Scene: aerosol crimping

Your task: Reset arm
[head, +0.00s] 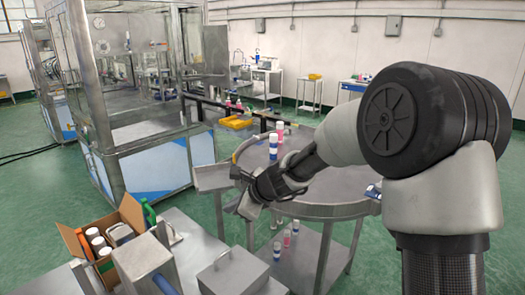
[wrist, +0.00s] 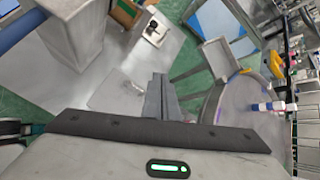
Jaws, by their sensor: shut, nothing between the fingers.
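My arm reaches in from the right in the head view, with my gripper (head: 249,207) in front of the round metal table's (head: 330,190) left edge. In the wrist view my gripper (wrist: 160,97) has its grey fingers together, with nothing held between them. The fingers look clear of any object. Small white, blue and pink aerosol cans stand on the round table; one blue-and-white can (head: 273,147) is just beyond my arm. My arm hides part of the tabletop.
A cardboard box (head: 83,228) of containers sits at the lower left. A metal bench with a lidded box (head: 234,272) is in the foreground. A glass-walled machine (head: 100,130) stands at left. A yellow tray (head: 235,122) is farther back. Green floor is open between machine and bench.

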